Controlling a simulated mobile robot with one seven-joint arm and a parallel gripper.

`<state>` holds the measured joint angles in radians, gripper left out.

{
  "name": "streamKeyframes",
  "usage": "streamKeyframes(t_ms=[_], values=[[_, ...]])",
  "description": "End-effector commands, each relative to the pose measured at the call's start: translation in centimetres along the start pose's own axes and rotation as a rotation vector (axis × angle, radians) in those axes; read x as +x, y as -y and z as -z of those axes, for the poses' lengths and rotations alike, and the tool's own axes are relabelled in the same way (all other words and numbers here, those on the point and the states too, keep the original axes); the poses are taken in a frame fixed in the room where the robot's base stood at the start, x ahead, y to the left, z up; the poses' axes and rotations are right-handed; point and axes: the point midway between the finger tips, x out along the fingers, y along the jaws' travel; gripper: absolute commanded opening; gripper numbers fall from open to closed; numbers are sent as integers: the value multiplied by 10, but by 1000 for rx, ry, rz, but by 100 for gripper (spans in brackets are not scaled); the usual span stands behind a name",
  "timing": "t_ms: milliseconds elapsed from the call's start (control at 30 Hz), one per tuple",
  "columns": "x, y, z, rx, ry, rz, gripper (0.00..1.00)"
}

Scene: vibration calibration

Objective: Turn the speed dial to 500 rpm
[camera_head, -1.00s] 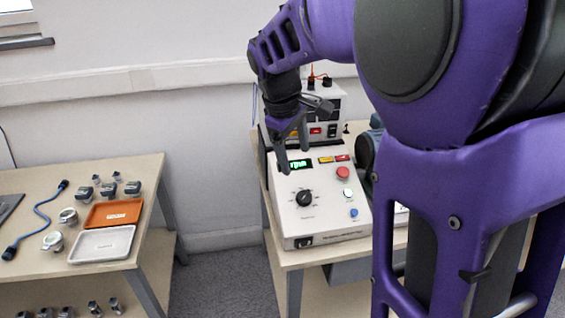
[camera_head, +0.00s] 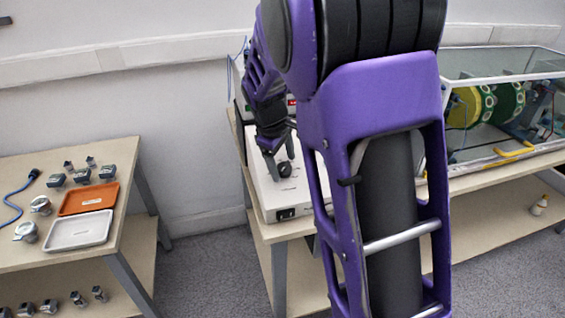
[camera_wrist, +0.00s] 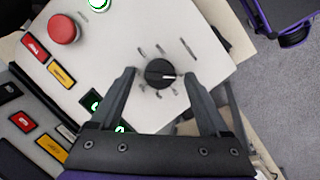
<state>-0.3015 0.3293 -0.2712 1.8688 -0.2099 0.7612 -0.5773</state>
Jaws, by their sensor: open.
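The speed dial (camera_wrist: 160,74) is a black round knob with a white pointer line, on the white panel of the control box (camera_wrist: 130,40). In the wrist view its pointer line points right, and tick marks surround it. My gripper (camera_wrist: 165,80) is open, with one finger on each side of the dial and gaps visible between fingers and knob. In the head view my gripper (camera_head: 279,163) is at the dial (camera_head: 285,169) from above. The green-lit display (camera_wrist: 92,102) is partly hidden by my gripper, and its reading cannot be made out.
A red button (camera_wrist: 63,29) and a lit green button (camera_wrist: 99,3) are on the same panel. Left of the bench stands a table with an orange tray (camera_head: 88,187), a white tray (camera_head: 77,244) and several sensors. A glass-walled rig (camera_head: 480,155) stands at the right.

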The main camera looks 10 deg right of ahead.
Motion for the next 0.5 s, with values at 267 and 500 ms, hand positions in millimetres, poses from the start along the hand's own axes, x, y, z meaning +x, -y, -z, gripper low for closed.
streamKeyframes(t_ms=[267,500], values=[[0,0,0,0,0,0,49],[0,0,0,0,0,0,6]])
